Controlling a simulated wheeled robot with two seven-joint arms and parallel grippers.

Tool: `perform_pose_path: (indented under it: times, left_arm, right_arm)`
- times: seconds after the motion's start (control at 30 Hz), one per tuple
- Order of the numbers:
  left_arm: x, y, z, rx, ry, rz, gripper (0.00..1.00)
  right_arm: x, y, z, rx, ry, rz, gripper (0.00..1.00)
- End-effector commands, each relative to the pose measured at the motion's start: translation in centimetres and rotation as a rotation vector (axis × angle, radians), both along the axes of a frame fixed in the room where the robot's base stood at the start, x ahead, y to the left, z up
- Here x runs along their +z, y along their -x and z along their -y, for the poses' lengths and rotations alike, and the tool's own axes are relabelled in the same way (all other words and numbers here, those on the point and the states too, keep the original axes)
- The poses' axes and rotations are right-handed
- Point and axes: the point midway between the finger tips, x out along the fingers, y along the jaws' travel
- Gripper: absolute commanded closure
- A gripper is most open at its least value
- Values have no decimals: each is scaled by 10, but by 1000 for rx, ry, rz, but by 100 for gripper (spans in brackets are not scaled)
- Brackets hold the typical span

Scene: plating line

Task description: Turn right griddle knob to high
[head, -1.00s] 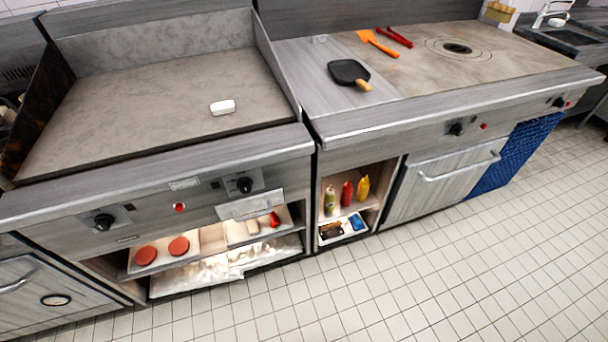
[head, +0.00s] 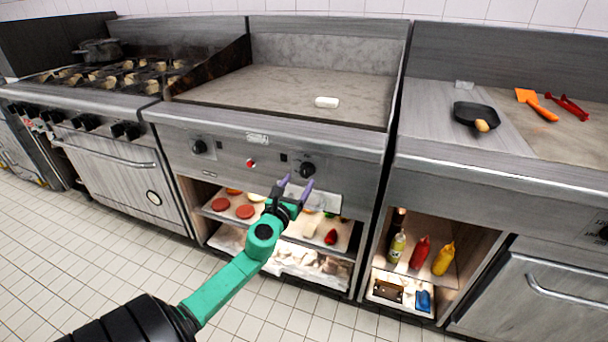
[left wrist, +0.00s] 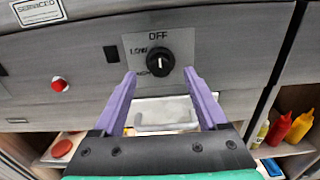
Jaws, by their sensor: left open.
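The right griddle knob (head: 307,170) is black and sits on the griddle's front panel. In the left wrist view the knob (left wrist: 158,64) has OFF above it, LOW to its left and a partly blurred label at lower left. Its white mark stands upright, in line with OFF. My left gripper (head: 297,182) is open, its two purple fingers pointing at the panel just in front of and below the knob. In the left wrist view the fingertips lie either side of the knob's lower part, with nothing held. I cannot tell whether they touch it. My right gripper is not in view.
The left griddle knob (head: 199,147) and a red light (head: 250,163) are on the same panel. Below are open shelves with food trays and a clear container (left wrist: 165,114). A white block (head: 327,102) lies on the griddle. Squeeze bottles (head: 421,252) stand at right.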

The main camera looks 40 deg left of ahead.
Motion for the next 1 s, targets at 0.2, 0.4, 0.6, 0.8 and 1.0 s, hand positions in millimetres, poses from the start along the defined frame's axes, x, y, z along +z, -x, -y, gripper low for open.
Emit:
perform_pose_path:
  times: [0.2,0.4,0.6,0.8,1.0]
  left_arm:
    - [-2,-41,-14,0,2,2,24]
    - [-1,-49,-17,0,2,0,24]
    - [-1,-49,-17,-1,2,0,47]
    - [-1,-49,-17,0,3,0,100]
    - [0,-49,-17,0,5,2,100]
  right_arm:
    - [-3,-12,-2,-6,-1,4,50]
    - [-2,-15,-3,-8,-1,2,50]
    - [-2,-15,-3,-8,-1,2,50]
    - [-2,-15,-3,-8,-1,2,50]
    - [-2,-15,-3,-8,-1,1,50]
